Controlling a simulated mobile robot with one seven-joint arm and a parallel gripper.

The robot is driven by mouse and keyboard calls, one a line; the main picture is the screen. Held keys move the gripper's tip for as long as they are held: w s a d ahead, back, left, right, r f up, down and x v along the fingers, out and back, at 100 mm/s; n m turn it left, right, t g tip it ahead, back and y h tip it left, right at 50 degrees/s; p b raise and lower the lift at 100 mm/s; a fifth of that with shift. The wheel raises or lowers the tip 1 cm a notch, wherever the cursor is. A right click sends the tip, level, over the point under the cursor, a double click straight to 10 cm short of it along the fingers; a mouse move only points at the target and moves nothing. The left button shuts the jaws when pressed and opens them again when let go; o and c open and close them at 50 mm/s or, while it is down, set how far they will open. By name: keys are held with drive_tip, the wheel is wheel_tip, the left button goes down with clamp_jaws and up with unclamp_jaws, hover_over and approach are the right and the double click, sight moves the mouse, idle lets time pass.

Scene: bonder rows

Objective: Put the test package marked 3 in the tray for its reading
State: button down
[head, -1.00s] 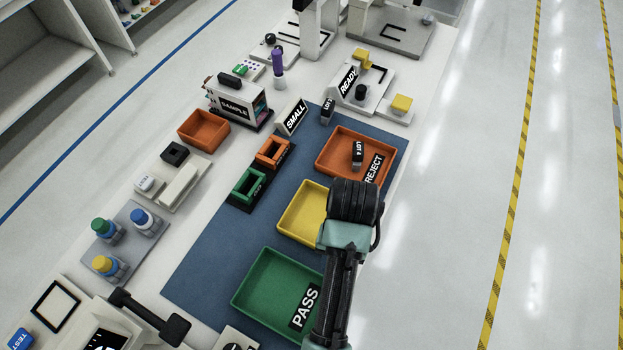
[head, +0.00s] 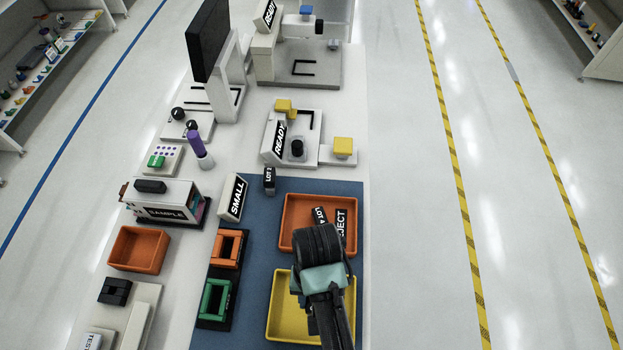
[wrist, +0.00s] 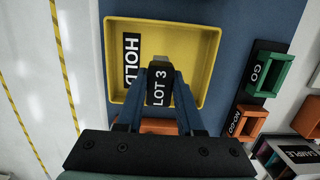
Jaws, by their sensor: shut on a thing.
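My gripper (wrist: 161,68) is shut on a small dark package (wrist: 160,86) marked "LOT 3". In the wrist view the package is in front of the yellow tray (wrist: 212,60) labelled HOLD, near the tray's edge nearest the gripper. Its height over the tray is hard to tell. In the head view the yellow tray (head: 272,305) is partly covered by my arm, and the held package is hidden. The orange REJECT tray (head: 290,205) lies beyond it and holds a package marked "LOT 4" (head: 320,216). The green PASS tray is out of view.
Orange and green gauge frames (head: 227,250) stand left of the trays on the blue mat (head: 255,235). Another dark LOT package (head: 269,181) stands by the SMALL sign (head: 234,198). A READY fixture (head: 275,142) stands behind. The floor at right is clear.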

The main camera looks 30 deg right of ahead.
drive_tip(key=shift+w+f, duration=0.1)
drive_tip(key=shift+f, duration=2.3)
drive_tip(key=shift+f, duration=0.15)
drive_tip(key=c, duration=0.5)
unclamp_jaws()
drive_tip(key=shift+c, duration=0.2)
drive_tip(key=r, duration=0.3)
drive_tip(key=r+p, duration=0.1)
drive_tip(key=r, duration=0.3)
drive_tip(key=w+r, duration=0.1)
drive_tip(key=r, duration=0.2)
drive_tip(key=shift+w+d+r+p, duration=0.1)
drive_tip(key=shift+d+r+p, duration=0.15)
drive_tip(key=shift+d+p, duration=0.15)
drive_tip(key=shift+w+r+p, duration=0.1)
drive_tip(key=shift+r+p, duration=0.75)
drive_tip(key=shift+p, duration=0.05)
